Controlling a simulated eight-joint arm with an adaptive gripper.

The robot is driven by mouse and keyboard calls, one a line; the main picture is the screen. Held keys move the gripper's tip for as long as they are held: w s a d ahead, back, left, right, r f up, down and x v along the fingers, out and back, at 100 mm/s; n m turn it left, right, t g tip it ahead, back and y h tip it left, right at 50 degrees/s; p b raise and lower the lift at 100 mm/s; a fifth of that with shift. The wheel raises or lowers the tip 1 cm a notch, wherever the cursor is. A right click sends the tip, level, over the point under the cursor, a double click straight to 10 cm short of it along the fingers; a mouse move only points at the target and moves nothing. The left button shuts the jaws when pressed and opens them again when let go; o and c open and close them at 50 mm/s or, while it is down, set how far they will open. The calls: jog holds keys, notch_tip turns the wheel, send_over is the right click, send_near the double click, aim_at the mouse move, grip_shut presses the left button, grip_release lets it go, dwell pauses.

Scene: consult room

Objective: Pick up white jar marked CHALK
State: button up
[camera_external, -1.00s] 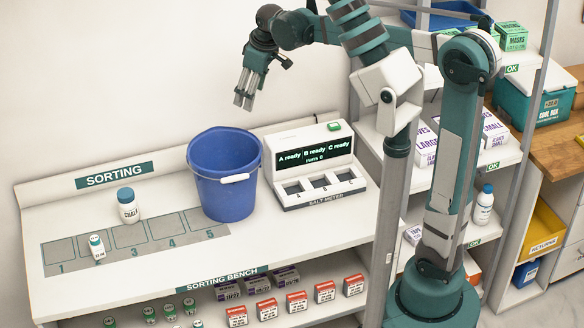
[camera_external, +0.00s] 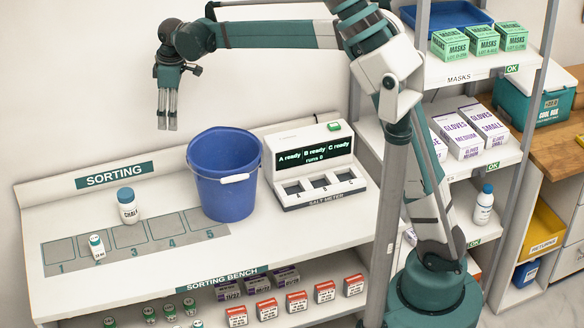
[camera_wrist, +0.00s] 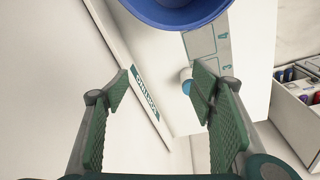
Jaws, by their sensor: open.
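The white jar marked CHALK (camera_external: 128,209), with a blue lid, stands upright on the sorting bench behind the numbered squares. In the wrist view its blue lid (camera_wrist: 187,87) shows just left of the right finger, which may hide part of it. My gripper (camera_external: 167,127) is open and empty, pointing down, high above the bench and to the right of the jar. In the wrist view the two fingers of my gripper (camera_wrist: 160,100) are spread wide with nothing between them but the wall, sign and bench far below.
A blue bucket (camera_external: 224,184) stands on the bench right of the jar, near my gripper. A smaller white jar (camera_external: 97,246) stands around square 2. The salt meter (camera_external: 310,165) is right of the bucket.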

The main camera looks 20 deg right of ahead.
aim_at(124, 193)
jog(key=s+a+f+n+p, duration=0.1)
jog(key=a+f, duration=0.2)
jog(key=a, duration=0.3)
jog(key=s+a+f+n+g, duration=0.1)
jog(key=a+f, duration=0.2)
jog(key=a, duration=0.4)
jog(key=s+a+f+n+p, duration=0.1)
jog(key=a+f, duration=0.2)
jog(key=a, duration=0.3)
jog(key=shift+n+h, duration=0.3)
jog(key=shift+h, duration=0.1)
jog(key=f, duration=1.4)
jog(key=shift+w+a+f, duration=0.15)
jog(key=shift+a+f, duration=0.15)
jog(key=shift+f, duration=0.55)
jog(key=shift+f, duration=1.3)
jog(key=shift+d+f, duration=0.1)
jog(key=shift+f, duration=2.5)
jog(key=shift+c, duration=0.2)
jog(key=c, duration=1)
